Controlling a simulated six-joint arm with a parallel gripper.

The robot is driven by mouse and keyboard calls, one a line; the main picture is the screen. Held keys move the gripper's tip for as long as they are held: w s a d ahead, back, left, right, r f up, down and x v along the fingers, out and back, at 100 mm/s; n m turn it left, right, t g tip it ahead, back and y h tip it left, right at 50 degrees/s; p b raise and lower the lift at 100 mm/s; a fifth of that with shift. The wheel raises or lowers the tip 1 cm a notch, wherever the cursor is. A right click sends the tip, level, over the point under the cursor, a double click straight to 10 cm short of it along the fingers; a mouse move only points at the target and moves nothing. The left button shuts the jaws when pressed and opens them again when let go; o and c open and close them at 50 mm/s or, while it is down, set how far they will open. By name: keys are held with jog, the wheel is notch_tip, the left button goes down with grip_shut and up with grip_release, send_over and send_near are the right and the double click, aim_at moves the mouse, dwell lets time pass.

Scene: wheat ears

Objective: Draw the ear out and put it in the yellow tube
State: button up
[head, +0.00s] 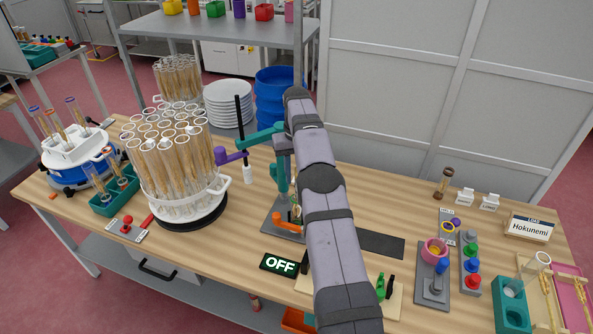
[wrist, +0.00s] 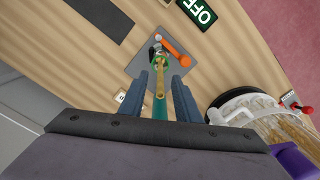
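My gripper (wrist: 163,98) points down over a grey base plate (wrist: 150,65) with a small stand on it. Its two blue-grey fingers are apart, with a gap between them. A thin tan ear (wrist: 160,80) stands in that gap, above a small green clamp (wrist: 161,60). I cannot tell whether a finger touches it. In the head view my arm hides the gripper; the teal stand (head: 281,172) and orange lever (head: 288,223) show beside it. Rimmed tubes stand in a teal rack (head: 112,197) and a white-blue holder (head: 72,165) at left; I cannot tell which is yellow.
A round white rack (head: 185,208) full of tubes stands left of the stand. An OFF sign (head: 279,264) lies in front. Coloured knobs (head: 471,265), a pink cup (head: 434,250) and a Hokunemi sign (head: 529,229) stand at right.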

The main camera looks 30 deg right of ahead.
jog(key=shift+f+p, duration=1.2)
jog(key=shift+f, duration=2.15)
jog(key=shift+c, duration=0.2)
grip_shut()
jog(key=shift+r+p, duration=0.3)
jog(key=shift+r, duration=0.3)
dwell(1.3)
